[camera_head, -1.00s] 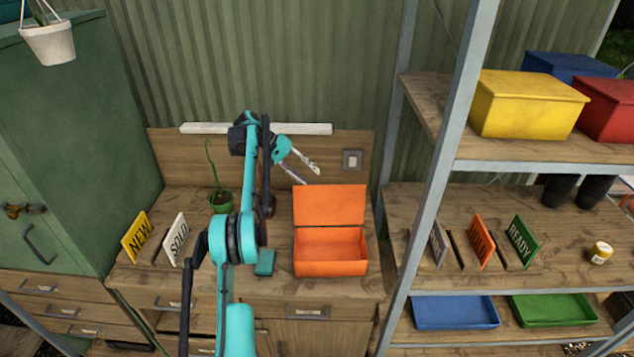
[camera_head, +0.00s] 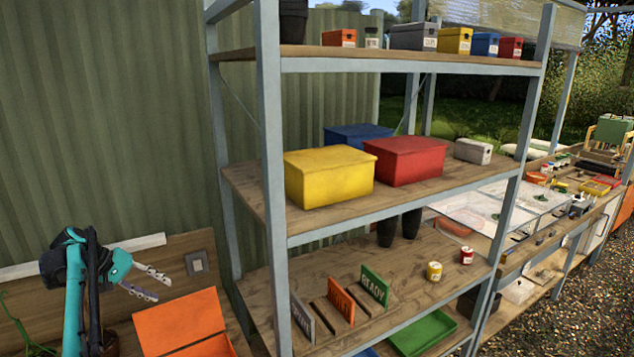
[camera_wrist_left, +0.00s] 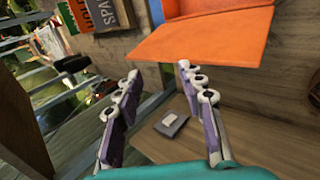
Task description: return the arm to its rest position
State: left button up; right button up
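My left arm is teal and black and rises at the lower left of the head view. Its gripper (camera_head: 163,289) is above the wooden bench, left of a wall switch and near the raised lid of an open orange box (camera_head: 180,323). In the left wrist view the two purple-and-white fingers (camera_wrist_left: 158,108) stand well apart with nothing between them. The orange box (camera_wrist_left: 205,38) shows beyond the fingertips there. My right gripper is in neither view.
A metal-framed shelf (camera_head: 272,130) stands right of the bench, with a yellow bin (camera_head: 328,178), a red bin (camera_head: 405,162) and a blue bin. Lower are small signs, including a green READY sign (camera_head: 374,286), and a green tray (camera_head: 422,332). A wall switch (camera_head: 197,263) is behind the box.

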pick_arm(q)
jog(key=s+d+r+m+y+b, duration=0.1)
jog(key=s+d+y+b, duration=0.1)
jog(key=s+d, duration=0.7)
jog(key=s+d+m+y+b, duration=0.2)
jog(key=s+d+b, duration=0.15)
jog(key=d, duration=0.95)
jog(key=s+d+f+m+t+y+b, duration=0.1)
jog(key=s+d+f, duration=0.3)
jog(key=s+f, duration=0.4)
jog(key=s+d+f+m+t+y+b, duration=0.1)
jog(key=s+d+f, duration=0.3)
jog(key=s+f, duration=0.4)
jog(key=s+m+t+b, duration=0.1)
jog(key=s, duration=0.4)
jog(key=shift+s+d+m+y+b, duration=0.2)
jog(key=shift+s+m+y+b, duration=0.1)
jog(key=shift+y, duration=0.1)
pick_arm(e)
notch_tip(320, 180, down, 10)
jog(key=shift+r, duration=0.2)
pick_arm(q)
jog(key=shift+c, duration=0.6)
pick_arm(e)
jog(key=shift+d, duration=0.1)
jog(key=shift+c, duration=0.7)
pick_arm(q)
jog(key=shift+a, duration=0.1)
